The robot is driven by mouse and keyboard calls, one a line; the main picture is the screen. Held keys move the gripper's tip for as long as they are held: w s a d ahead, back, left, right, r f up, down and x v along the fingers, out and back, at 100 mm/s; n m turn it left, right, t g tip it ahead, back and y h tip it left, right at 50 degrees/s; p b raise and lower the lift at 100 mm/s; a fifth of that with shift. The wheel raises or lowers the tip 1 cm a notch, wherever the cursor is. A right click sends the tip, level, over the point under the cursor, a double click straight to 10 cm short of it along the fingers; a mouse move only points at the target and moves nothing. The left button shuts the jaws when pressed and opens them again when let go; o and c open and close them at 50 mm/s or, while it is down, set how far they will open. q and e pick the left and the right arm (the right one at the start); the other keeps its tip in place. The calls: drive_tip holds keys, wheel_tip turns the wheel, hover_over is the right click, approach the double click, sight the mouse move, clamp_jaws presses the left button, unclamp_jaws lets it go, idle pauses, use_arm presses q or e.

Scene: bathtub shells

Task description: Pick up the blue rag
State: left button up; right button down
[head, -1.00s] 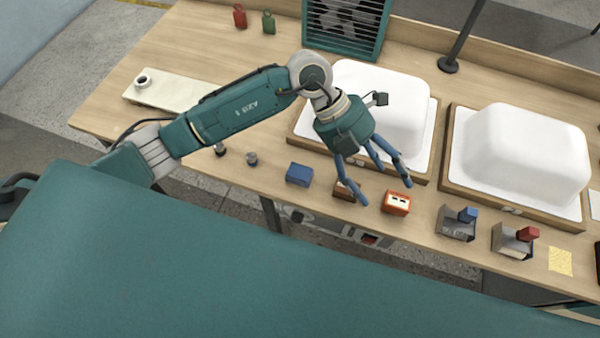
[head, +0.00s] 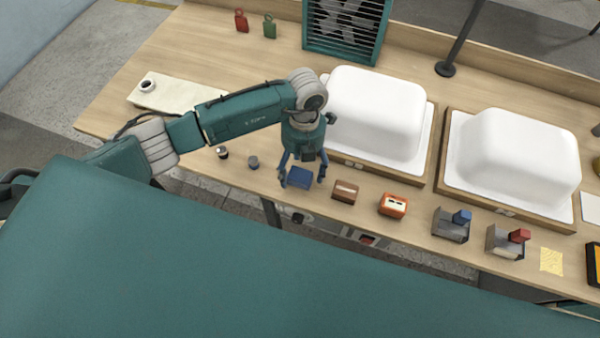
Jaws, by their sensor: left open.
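The blue rag (head: 299,178) is a small, folded-looking blue block near the front edge of the wooden table in the head view. My left gripper (head: 301,181) is open and points down over it, with one finger on each side of the rag. I cannot tell whether the fingers touch it. The gripper hides part of the rag's far side. My right gripper is not in view.
A brown block (head: 345,191) and an orange block (head: 394,205) lie to the right of the rag. Two white tub shells, a near one (head: 375,110) and another (head: 515,150), stand behind on wooden-edged bases. A small dark knob (head: 253,162) stands left.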

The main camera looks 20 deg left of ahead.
sight(300, 174)
use_arm(q)
drive_tip(key=shift+s+f, duration=0.2)
drive_tip(key=shift+f, duration=1.05)
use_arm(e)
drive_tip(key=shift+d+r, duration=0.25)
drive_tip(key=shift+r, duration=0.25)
use_arm(q)
drive_tip(key=c, duration=1.4)
drive_tip(key=shift+r, duration=0.15)
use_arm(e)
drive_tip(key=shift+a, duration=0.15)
